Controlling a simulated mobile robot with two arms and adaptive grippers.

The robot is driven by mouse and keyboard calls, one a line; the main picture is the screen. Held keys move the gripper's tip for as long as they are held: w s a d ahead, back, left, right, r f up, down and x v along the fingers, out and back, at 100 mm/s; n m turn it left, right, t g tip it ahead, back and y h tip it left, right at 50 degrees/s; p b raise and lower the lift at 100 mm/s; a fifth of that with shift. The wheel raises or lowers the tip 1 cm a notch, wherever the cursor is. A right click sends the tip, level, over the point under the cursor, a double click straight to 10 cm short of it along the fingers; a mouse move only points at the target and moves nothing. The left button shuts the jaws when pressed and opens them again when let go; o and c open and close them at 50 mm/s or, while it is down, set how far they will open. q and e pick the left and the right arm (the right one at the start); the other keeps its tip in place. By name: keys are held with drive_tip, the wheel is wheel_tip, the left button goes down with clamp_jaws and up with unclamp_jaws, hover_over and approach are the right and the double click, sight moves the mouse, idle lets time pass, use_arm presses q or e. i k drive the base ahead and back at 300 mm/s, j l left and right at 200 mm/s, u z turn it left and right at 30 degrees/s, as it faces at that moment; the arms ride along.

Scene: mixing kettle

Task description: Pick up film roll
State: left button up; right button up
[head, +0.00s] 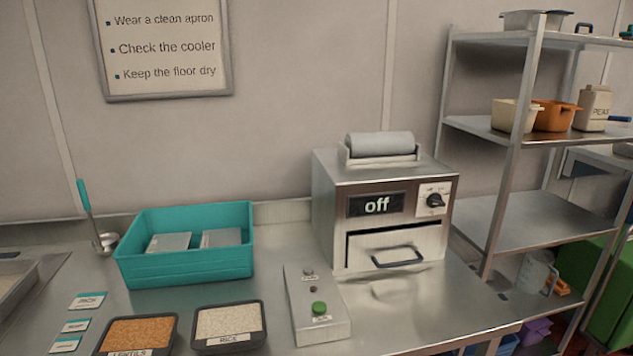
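A grey film roll (380,144) lies sideways in a low holder on top of a steel machine (335,208). The machine stands on the counter and its display (376,205) reads "off". A drawer with a dark handle (398,258) is on its front, and a dial (434,201) is beside the display. Neither of my grippers shows in the head view.
A teal crate (185,268) with grey packs stands left of the machine. A control box (316,306) with a green button sits in front. Trays of lentils (137,334) and rice (229,326) are at the front edge. A metal shelf (520,222) stands right.

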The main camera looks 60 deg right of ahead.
sight(366, 144)
drive_tip(key=z, duration=2.2)
drive_tip(key=i+l+u, duration=0.1)
drive_tip(key=l, duration=0.3)
drive_tip(key=i+l, duration=0.15)
drive_tip(key=l, duration=0.2)
drive_tip(key=i+l+u, duration=0.15)
drive_tip(key=l, duration=0.65)
drive_tip(key=i+u, duration=0.05)
